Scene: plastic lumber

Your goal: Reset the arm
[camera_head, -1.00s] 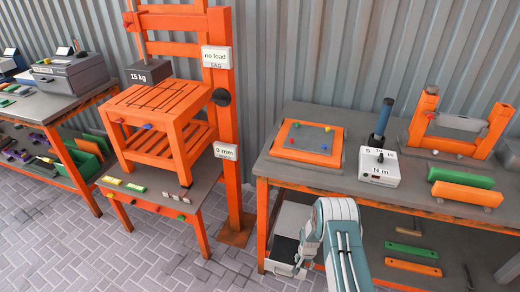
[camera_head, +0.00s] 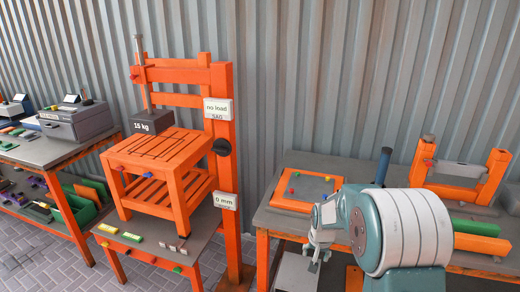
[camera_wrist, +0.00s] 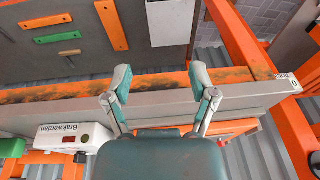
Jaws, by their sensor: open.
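My gripper (camera_wrist: 160,82) is open in the wrist view, with its two fingers apart and nothing between them. It also shows in the head view (camera_head: 316,262), small and pointing down at the front of the right workbench (camera_head: 262,222). My bulky teal and white arm stands at the right of that view and hides part of the bench. In the wrist view, upside down, the orange-edged bench (camera_wrist: 60,94) runs behind the fingers. I cannot tell whether they touch it.
An orange frame holds a slatted stool (camera_head: 165,165) under a 15 kg weight (camera_head: 150,122). An orange square frame (camera_head: 300,190), a blue-handled tool (camera_head: 383,166) and green and orange bars (camera_head: 480,243) are on the right bench. A grey case (camera_head: 75,120) stands left.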

